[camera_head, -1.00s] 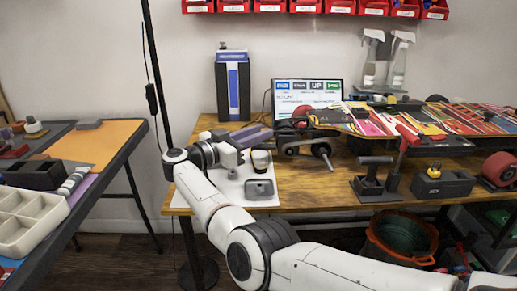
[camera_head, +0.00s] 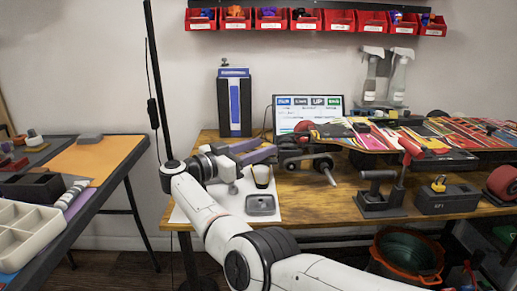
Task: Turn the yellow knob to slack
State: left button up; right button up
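The yellow knob (camera_head: 438,184) sits on top of a dark grey box (camera_head: 446,200) on the right part of the wooden bench. My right arm comes in from the lower right and reaches across to the left part of the bench. My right gripper (camera_head: 236,164) is there, over the white mat and far to the left of the knob. It is small and overlaps purple-grey shapes behind it, so I cannot tell how far its fingers are apart. My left gripper is not in view.
A black lever tool (camera_head: 380,190) stands left of the knob's box, and a red wheel (camera_head: 502,183) stands right of it. A colourful skateboard deck (camera_head: 385,136) lies behind. A cup (camera_head: 262,176) and a grey dish (camera_head: 262,204) are near my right gripper.

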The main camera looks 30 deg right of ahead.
pick_arm(q)
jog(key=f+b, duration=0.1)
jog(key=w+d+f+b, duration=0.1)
jog(key=b, duration=0.1)
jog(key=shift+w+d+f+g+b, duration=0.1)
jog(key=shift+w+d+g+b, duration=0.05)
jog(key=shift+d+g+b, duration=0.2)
pick_arm(e)
jog(key=s+a, duration=0.1)
jog(key=a, duration=0.9)
jog(key=shift+a, duration=0.15)
